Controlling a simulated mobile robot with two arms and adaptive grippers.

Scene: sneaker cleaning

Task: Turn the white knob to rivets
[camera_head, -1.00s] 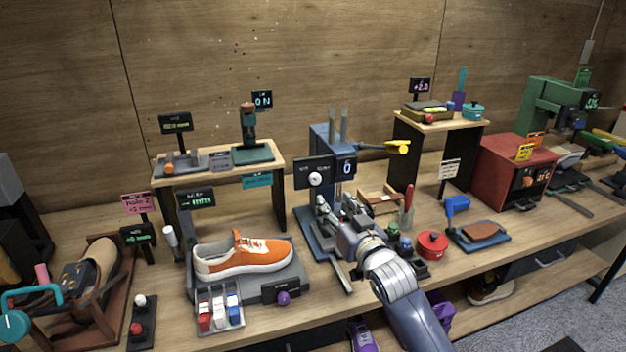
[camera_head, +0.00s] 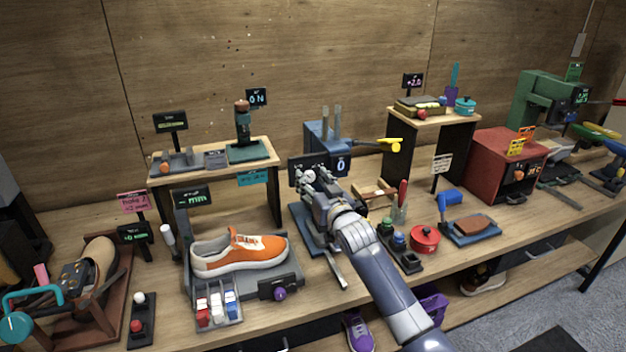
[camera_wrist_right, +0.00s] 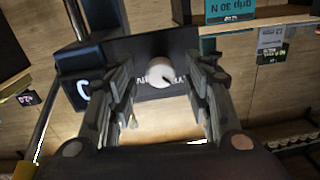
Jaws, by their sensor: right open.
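The white knob (camera_wrist_right: 160,73) sits on a black panel (camera_wrist_right: 146,50) on the front of a blue machine (camera_head: 318,137). In the right wrist view the round knob has a dark mark and shows between my finger pads; small lettering beside it is partly hidden. My right gripper (camera_wrist_right: 160,95) is open, its fingers on either side of the knob's line, and I cannot tell if they touch it. In the head view my right gripper (camera_head: 314,182) is in front of the panel and covers part of it. My left gripper is not in view.
An orange sneaker (camera_head: 240,252) lies on a grey stand left of my right arm. A small display reading 0 (camera_head: 341,166) is beside the panel. A yellow lever (camera_head: 388,142) sticks out right of the machine. A red pot (camera_head: 424,238) stands right of my arm.

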